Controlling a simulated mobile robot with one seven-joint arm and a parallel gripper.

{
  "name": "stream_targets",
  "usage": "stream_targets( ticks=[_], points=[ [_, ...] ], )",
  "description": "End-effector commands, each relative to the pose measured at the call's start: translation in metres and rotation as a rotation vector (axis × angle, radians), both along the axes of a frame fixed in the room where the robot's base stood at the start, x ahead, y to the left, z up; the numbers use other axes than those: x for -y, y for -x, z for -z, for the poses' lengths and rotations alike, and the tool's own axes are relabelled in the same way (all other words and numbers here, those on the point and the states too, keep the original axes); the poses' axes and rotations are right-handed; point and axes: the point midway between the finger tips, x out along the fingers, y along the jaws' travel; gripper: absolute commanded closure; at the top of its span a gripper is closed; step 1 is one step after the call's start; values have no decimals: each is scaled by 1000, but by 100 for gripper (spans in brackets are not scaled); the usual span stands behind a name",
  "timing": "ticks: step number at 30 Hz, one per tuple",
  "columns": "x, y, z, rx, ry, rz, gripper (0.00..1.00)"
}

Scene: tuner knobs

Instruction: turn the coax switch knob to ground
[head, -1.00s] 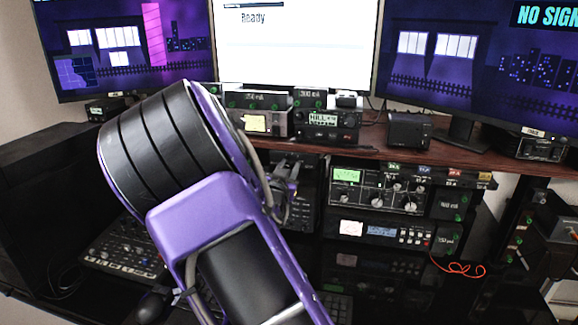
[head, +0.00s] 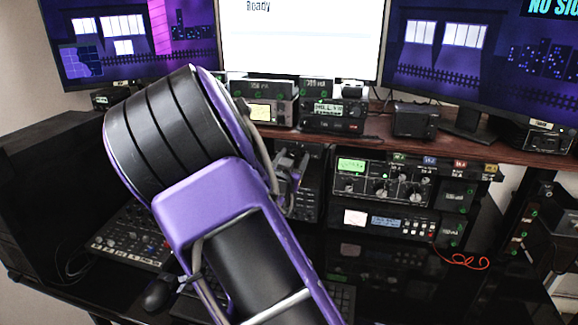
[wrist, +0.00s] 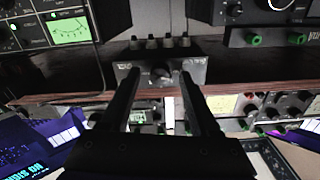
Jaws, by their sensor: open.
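In the wrist view, a small dark grey box with a round dark knob (wrist: 160,75) on its face and pale lettering on both sides sits straight ahead; it looks like the coax switch, but the lettering is too blurred to read. My gripper (wrist: 158,82) is open, one finger on each side of the knob in the picture. I cannot tell whether the fingers touch it. In the head view, my arm hides most of this area, and the switch knob cannot be made out.
A wooden shelf (head: 460,145) runs under the monitors. A radio with a green meter (head: 380,181) and a unit with a lit display (head: 390,222) stand right of my arm. A mixer (head: 130,240) lies at the left.

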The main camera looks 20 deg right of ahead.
Motion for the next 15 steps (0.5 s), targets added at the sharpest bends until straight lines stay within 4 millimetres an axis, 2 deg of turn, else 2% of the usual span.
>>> stream_targets(
  ticks=[5,15],
  points=[
    [-14,19,-1,0,-2,-3,38],
    [-61,88,-1,-2,-3,-6,38]
  ],
)
